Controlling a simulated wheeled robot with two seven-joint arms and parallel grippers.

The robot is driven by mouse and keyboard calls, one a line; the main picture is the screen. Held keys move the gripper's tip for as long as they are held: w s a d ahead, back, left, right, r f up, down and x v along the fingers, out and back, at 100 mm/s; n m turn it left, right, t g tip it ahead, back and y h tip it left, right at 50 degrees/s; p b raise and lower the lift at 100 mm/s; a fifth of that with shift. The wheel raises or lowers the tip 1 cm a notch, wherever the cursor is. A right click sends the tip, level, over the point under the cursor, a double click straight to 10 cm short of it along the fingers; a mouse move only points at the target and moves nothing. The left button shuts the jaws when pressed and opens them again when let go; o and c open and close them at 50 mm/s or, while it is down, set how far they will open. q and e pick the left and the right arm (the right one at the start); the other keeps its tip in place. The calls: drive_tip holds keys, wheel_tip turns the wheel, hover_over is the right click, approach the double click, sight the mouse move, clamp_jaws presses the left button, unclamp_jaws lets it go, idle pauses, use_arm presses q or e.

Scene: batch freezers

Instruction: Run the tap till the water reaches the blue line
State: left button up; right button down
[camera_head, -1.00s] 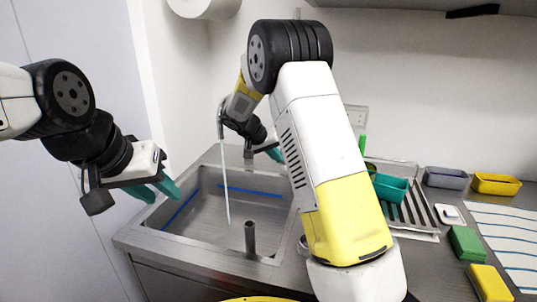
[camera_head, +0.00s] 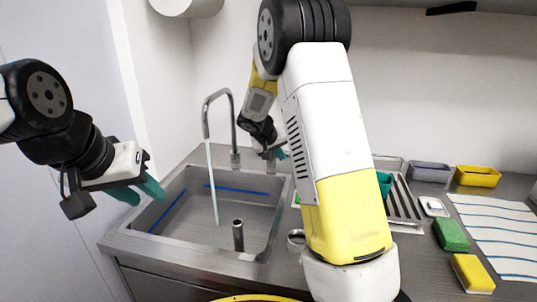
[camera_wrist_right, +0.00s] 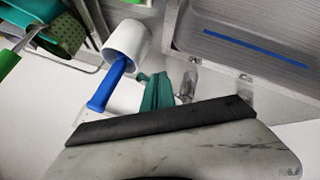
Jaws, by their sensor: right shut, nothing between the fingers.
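The tap (camera_head: 233,125) is a curved metal spout at the back of the sink, and a thin stream of water (camera_head: 212,185) falls from it. The steel sink (camera_head: 272,215) has a blue line (camera_head: 238,189) along its back and left inner walls. The line also shows in the wrist view (camera_wrist_right: 255,47). I cannot clearly make out the water surface. My right gripper (camera_head: 281,154) is shut and empty, right of the tap's base; its teal fingers show in the wrist view (camera_wrist_right: 157,92) beside a small metal cylinder (camera_wrist_right: 188,85). My left gripper (camera_head: 139,192) is open and empty, left of the sink.
An upright metal pipe (camera_head: 238,236) stands in the sink's front. A white cup (camera_wrist_right: 127,40) and a blue handle (camera_wrist_right: 107,85) are close to my right fingers. A drying rack (camera_head: 403,205), trays (camera_head: 478,176) and sponges (camera_head: 450,235) lie to the right.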

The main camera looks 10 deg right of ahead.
drive_tip(key=v, duration=0.7)
drive_tip(key=shift+s+r, duration=0.15)
drive_tip(key=shift+r, duration=0.15)
drive_tip(key=shift+a, duration=0.15)
idle(6.8)
